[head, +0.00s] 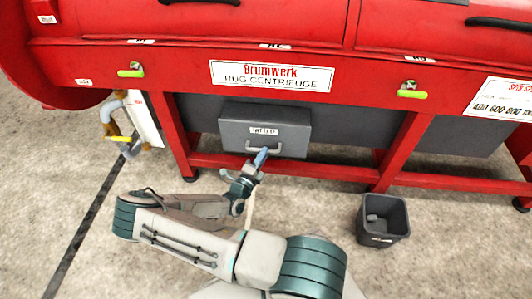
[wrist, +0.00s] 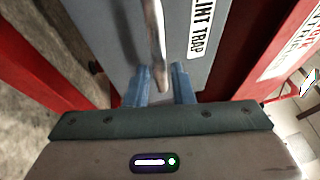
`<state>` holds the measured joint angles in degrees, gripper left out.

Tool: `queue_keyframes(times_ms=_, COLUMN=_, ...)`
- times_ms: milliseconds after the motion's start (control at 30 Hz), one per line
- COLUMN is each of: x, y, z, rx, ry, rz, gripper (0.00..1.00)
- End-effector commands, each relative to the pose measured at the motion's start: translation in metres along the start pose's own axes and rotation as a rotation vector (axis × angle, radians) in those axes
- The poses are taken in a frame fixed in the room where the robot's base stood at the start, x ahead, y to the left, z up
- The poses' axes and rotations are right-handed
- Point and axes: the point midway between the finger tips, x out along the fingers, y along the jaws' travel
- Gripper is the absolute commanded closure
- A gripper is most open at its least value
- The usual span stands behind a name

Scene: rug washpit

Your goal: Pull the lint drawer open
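The lint drawer (head: 236,130) is a grey box with a "LINT TRAP" label, under the red rug centrifuge. Its top face and front show in the head view; I cannot tell whether it is pulled out at all. A pale metal bar handle (head: 280,150) is on its front, and the handle also shows in the wrist view (wrist: 155,35). My gripper (head: 262,158) is at the handle. In the wrist view its two blue fingers (wrist: 160,82) stand apart, one on each side of the bar, with visible gaps. The fingers do not look closed on it.
The red centrifuge (head: 180,60) spans the back, with red legs and a low rail (head: 330,171) around the drawer. A dark grey bin (head: 383,220) stands on the floor at the right. Hoses (head: 120,125) hang at the left. The floor left of my arm is clear.

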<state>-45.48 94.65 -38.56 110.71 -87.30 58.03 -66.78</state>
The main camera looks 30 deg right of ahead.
Motion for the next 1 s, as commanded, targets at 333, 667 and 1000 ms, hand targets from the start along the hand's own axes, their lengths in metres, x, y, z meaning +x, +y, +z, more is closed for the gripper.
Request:
queue_keyframes(times_ms=333, x=0.03, y=0.001, z=0.0, rx=0.001, ry=0.001, rz=0.001, gripper=0.78)
queue_keyframes(times_ms=667, x=0.03, y=0.0, z=0.0, rx=0.001, ry=0.001, rz=0.001, gripper=1.0)
queue_keyframes(times_ms=1000, x=0.018, y=-0.004, z=0.004, rx=0.002, ry=-0.016, rz=0.002, gripper=1.0)
